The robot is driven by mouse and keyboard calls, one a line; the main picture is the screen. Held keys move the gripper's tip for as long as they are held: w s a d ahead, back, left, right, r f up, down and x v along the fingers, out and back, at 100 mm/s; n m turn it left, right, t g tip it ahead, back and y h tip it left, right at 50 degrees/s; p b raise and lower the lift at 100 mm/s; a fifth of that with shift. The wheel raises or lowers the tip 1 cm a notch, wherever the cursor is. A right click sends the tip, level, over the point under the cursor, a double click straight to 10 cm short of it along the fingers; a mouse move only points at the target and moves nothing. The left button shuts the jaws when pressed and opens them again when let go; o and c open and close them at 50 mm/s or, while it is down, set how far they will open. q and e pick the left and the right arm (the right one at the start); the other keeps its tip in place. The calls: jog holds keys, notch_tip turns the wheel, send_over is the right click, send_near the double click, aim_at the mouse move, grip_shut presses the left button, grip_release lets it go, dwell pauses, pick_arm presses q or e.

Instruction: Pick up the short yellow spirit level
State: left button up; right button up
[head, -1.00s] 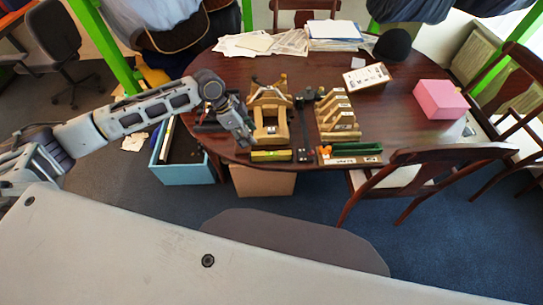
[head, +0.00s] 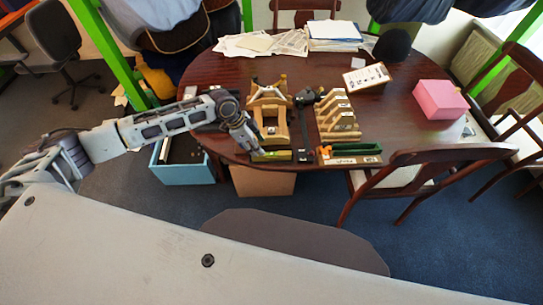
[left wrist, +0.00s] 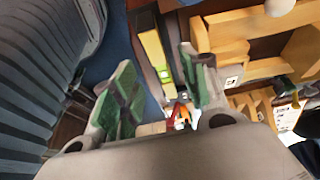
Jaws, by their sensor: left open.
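The short yellow spirit level (head: 275,156) lies near the front edge of the dark wooden table, in front of a wooden frame (head: 270,124). In the left wrist view the level (left wrist: 152,46) shows as a yellow bar with a bright green vial. My left gripper (head: 256,149) is open, just above or beside the left part of the level. In the left wrist view the fingers of my left gripper (left wrist: 160,88) stand apart with the level's near end seen between them. I cannot tell whether they touch it. My right gripper is not in view.
Right of the level are a dark tool (head: 304,125), a wooden slotted rack (head: 338,120) and a green tray (head: 352,148) with an orange item (head: 325,151). A pink box (head: 440,99) stands at right. A blue bin (head: 185,174) is on the floor below.

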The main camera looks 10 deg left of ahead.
aim_at(272, 156)
pick_arm(q)
jog(key=shift+x, duration=0.75)
jog(key=shift+p+x, duration=0.35)
jog(key=shift+x, duration=2.25)
jog(key=shift+s, duration=0.15)
grip_shut()
